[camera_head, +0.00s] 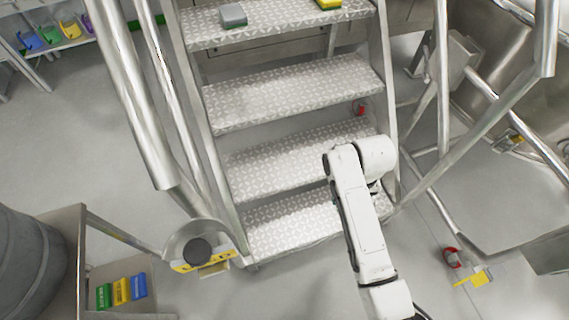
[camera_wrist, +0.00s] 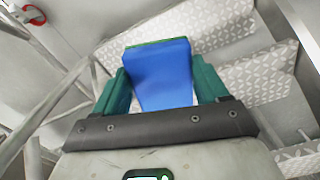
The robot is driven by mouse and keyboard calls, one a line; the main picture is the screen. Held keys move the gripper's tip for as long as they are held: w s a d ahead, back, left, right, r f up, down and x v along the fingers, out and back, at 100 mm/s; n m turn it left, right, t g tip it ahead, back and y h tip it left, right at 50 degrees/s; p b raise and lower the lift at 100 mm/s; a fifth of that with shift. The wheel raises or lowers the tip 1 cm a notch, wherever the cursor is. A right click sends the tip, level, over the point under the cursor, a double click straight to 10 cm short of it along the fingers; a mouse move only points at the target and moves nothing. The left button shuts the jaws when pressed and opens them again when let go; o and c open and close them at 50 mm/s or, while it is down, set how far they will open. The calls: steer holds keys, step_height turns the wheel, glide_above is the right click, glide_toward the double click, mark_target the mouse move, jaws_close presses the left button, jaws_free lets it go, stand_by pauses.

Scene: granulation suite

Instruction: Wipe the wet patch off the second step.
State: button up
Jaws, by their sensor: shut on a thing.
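The metal stair has several tread-plate steps. In the head view the second step from the bottom (camera_head: 270,162) is partly covered by my arm at its right. I cannot make out a clear wet patch edge on it; its surface is bright with pale glare. In the wrist view my gripper (camera_wrist: 160,72) has teal fingers shut on a blue pad (camera_wrist: 158,80) with a green far edge. Patterned steps show behind and to the right of the pad, apart from it as far as I can tell. The head view hides the gripper behind my arm.
Steel handrails (camera_head: 140,100) flank the stair.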

steer(key=s+p, duration=0.1)
steer(key=s+r+p, duration=0.1)
steer(key=s+p, duration=0.2)
steer(key=shift+s+r, duration=0.15)
steer(key=shift+r, duration=0.2)
